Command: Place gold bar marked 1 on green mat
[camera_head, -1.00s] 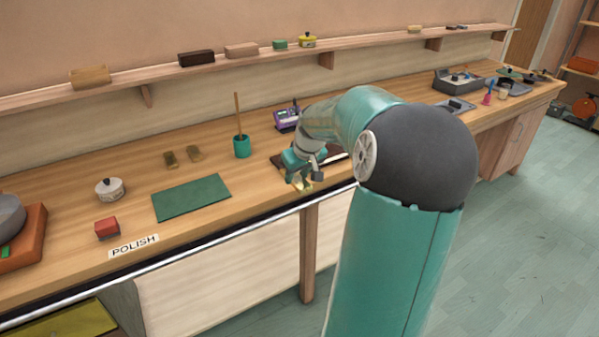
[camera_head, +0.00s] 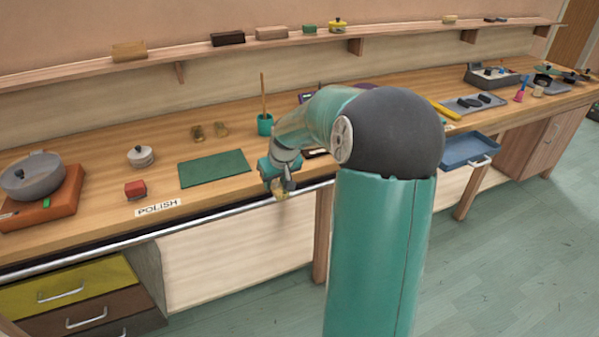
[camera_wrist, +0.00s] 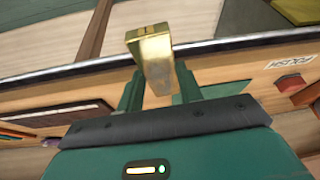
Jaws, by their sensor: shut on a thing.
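My gripper (camera_head: 277,185) is shut on a gold bar (camera_wrist: 154,62), held between both fingers and sticking out past the tips in the wrist view. In the head view my gripper hangs at the bench's front edge, right of and in front of the green mat (camera_head: 214,168). The mat is flat and bare on the bench top. In the wrist view a strip of the mat (camera_wrist: 224,89) shows beyond the right finger; the rest is hidden by my gripper.
Two more gold bars (camera_head: 197,132) (camera_head: 221,128) stand behind the mat. A teal cup (camera_head: 264,125) with a stick stands behind and right.

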